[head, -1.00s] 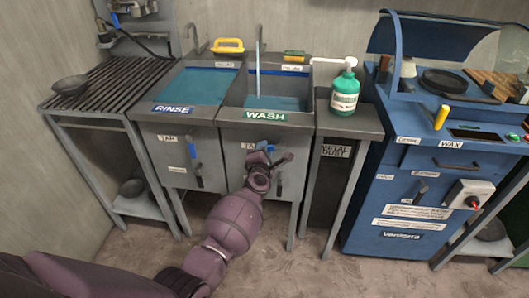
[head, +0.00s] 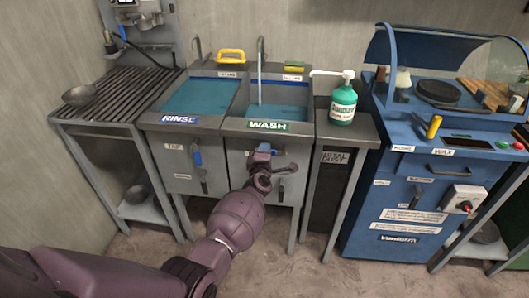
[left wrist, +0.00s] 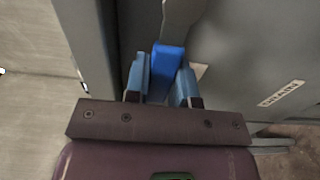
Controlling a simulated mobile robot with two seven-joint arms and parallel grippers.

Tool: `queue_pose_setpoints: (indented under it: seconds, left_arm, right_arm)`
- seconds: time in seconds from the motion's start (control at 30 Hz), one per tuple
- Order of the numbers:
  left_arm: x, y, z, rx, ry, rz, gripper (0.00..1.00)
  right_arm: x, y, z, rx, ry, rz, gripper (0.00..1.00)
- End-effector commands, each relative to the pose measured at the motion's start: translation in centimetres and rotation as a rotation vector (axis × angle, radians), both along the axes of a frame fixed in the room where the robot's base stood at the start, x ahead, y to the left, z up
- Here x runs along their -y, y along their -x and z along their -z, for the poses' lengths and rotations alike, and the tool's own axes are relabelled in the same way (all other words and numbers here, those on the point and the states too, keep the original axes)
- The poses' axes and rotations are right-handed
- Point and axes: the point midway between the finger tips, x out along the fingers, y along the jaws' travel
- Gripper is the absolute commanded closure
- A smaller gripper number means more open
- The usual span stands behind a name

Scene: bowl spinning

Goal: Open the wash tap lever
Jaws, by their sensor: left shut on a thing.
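The blue wash tap lever (left wrist: 168,68) sits on the grey sink front under the green WASH label (head: 268,126). In the left wrist view it stands between both fingers of my left gripper (left wrist: 163,82), which is shut on it. In the head view, my left gripper (head: 264,160) covers much of the lever and its TAP label. Over the wash basin (head: 240,98), a pale vertical streak (head: 260,80) runs from the faucet down to blue water, and looks like a stream. My right gripper is out of view.
The rinse tap's blue lever (head: 197,159) is to the left. A dark drain handle (head: 281,190) is just below right of my gripper. Floor in front is clear.

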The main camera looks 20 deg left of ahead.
Motion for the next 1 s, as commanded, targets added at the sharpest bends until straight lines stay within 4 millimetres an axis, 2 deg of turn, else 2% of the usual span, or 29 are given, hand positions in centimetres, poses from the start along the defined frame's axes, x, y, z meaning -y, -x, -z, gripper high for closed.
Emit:
queue_pose_setpoints:
  seconds: [0.23,0.27,0.4,0.77,1.0]
  left_arm:
    - [0.0,-0.1,-0.2,0.001,-0.013,0.0,1.0]
    - [0.0,-0.1,-0.2,0.001,-0.013,0.0,0.74]
    - [0.0,-0.1,-0.1,0.0,-0.01,0.0,0.52]
    - [0.1,0.3,-0.1,0.0,-0.006,0.0,0.51]
    - [0.8,2.8,-0.5,0.004,-0.005,0.0,0.51]
  right_arm:
    - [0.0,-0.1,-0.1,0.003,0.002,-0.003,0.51]
    - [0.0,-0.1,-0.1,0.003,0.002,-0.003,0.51]
    - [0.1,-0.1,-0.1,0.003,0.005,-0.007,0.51]
    - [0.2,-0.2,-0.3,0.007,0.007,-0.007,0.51]
    - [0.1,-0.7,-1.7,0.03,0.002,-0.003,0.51]
